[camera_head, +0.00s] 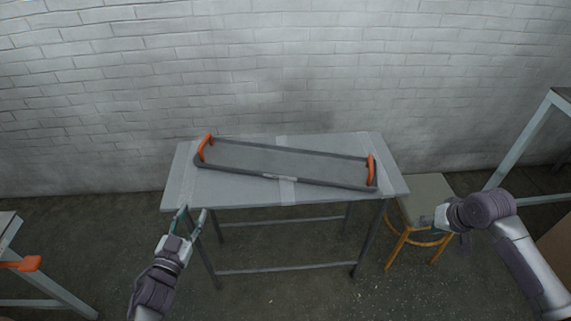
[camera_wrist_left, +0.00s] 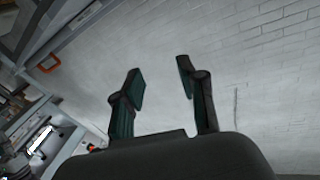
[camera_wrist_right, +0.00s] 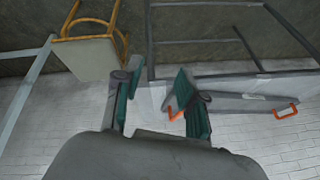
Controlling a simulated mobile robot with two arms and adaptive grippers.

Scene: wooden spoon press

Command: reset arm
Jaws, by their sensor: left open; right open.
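My left gripper (camera_head: 190,217) is open and empty, in front of the table's front left corner in the head view. Its two spread fingers show in the left wrist view (camera_wrist_left: 160,85) with nothing between them. My right gripper (camera_head: 444,222) is at the right, in front of the stool in the head view. In the right wrist view (camera_wrist_right: 155,90) its fingers are apart and hold nothing. A long grey tray (camera_head: 285,163) with an orange handle at each end lies slightly askew on the grey table (camera_head: 240,194). Neither gripper touches the tray.
A stool (camera_head: 425,190) with a yellow frame stands right of the table. Another frame with an orange handle (camera_head: 22,264) is at the lower left. A metal-legged table (camera_head: 525,135) is at the right. A white brick wall (camera_head: 280,70) runs behind.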

